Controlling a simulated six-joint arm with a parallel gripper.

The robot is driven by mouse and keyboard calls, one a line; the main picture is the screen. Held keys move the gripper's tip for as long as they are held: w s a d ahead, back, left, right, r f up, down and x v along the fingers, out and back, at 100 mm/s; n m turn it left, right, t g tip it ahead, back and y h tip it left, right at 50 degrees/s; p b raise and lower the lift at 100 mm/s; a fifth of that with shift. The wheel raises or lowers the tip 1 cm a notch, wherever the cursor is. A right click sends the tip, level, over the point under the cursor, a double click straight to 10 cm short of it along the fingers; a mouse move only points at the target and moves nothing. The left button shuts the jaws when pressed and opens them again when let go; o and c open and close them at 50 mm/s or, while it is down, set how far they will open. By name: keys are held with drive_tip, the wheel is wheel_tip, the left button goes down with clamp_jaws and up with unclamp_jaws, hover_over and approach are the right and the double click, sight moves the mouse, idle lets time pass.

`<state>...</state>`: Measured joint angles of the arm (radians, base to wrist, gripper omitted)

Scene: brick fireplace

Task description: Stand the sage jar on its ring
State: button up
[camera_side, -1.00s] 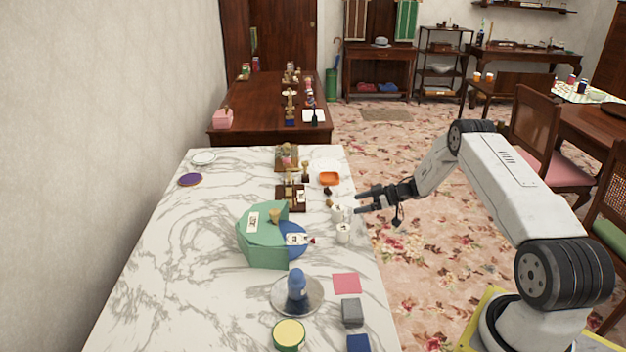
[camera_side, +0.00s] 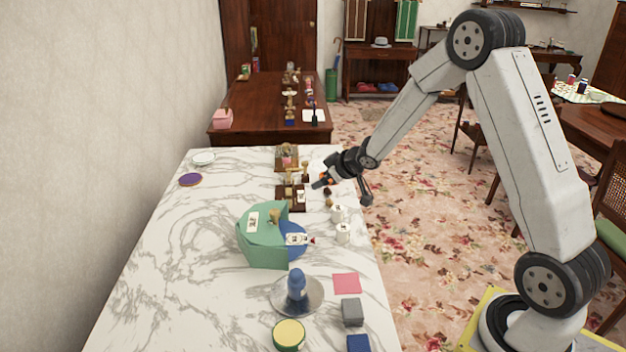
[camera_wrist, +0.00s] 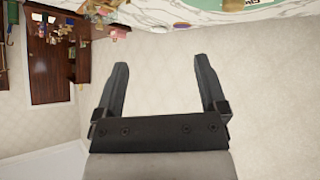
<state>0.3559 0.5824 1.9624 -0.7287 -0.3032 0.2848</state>
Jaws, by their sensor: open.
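No ring can be made out for certain. My gripper (camera_side: 318,184) is beyond the jars, near the right edge of the table, beside a dark wooden tray (camera_side: 284,203) with small items. In the wrist view my gripper (camera_wrist: 162,61) has its jaws wide apart with nothing between them.
A large sage-green box (camera_side: 262,248) with a label stands mid-table, with a blue round piece (camera_side: 293,249) beside it. A blue bottle (camera_side: 297,285) stands on a silver plate (camera_side: 314,302). Pink, grey and blue blocks lie at front right. The table's left side is mostly clear.

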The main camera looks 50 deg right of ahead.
drive_tip(key=s+a+m+g, duration=0.1)
drive_tip(key=s+a+g, duration=0.2)
drive_tip(key=s+a, duration=0.5)
drive_tip(key=s+a+r+g, duration=0.1)
drive_tip(key=s+a+g, duration=0.3)
drive_tip(key=s, duration=1.2)
drive_tip(key=a, duration=0.3)
drive_tip(key=shift+a+m+y, duration=0.35)
drive_tip(key=shift+m+y, duration=0.05)
drive_tip(key=shift+o, duration=0.5)
